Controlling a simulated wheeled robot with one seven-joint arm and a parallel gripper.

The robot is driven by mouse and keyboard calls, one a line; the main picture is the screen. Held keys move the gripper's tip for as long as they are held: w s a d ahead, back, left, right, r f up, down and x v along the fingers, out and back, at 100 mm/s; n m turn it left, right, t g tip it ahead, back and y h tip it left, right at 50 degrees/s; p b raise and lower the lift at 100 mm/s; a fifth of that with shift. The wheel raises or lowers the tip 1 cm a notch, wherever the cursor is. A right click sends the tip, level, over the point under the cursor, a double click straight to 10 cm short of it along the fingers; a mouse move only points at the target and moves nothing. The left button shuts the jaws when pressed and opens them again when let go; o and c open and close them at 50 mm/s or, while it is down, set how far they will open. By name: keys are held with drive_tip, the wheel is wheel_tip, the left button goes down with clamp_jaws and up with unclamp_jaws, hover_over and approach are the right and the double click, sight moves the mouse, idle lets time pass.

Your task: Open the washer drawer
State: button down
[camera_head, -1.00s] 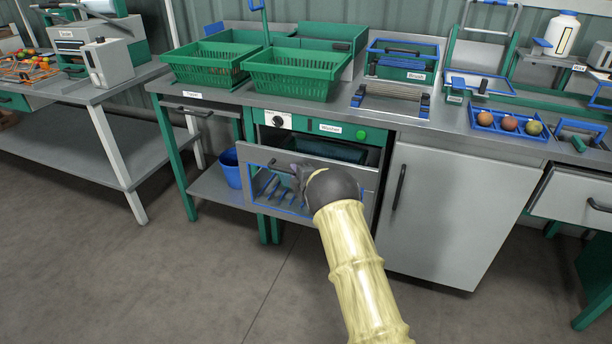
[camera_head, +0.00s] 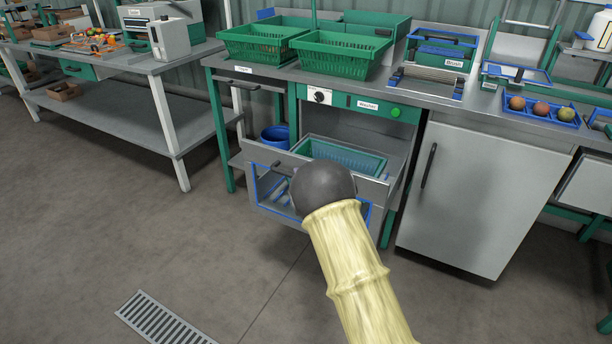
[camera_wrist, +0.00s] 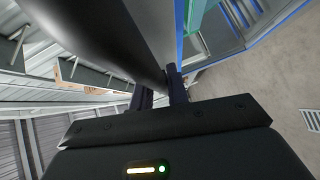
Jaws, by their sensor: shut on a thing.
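The washer drawer (camera_head: 376,190) stands pulled out from under the washer's control panel (camera_head: 345,103). It has a grey front with a blue-edged window. A green basket (camera_head: 345,154) lies inside it, partly seen over the front. My forearm and wrist cover the drawer's middle and its handle in the head view. In the wrist view my gripper (camera_wrist: 159,94) is shut on the dark bar of the drawer handle (camera_wrist: 115,42), with a finger on each side of it.
Green crates (camera_head: 335,55) stand on the worktop above. A grey cabinet door (camera_head: 480,195) is shut right of the drawer. A blue bucket (camera_head: 274,137) sits on the shelf to the left. The floor in front is clear, with a flat drain grate (camera_head: 160,318).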

drive_tip(key=shift+s+a+f, duration=0.1)
drive_tip(key=shift+s+a, duration=0.2)
drive_tip(key=shift+s, duration=0.4)
drive_tip(key=c, duration=1.4)
unclamp_jaws()
drive_tip(key=shift+o, duration=0.2)
drive_tip(key=p+v, duration=0.2)
drive_tip(key=v, duration=1.5)
drive_tip(key=shift+s+d, duration=0.15)
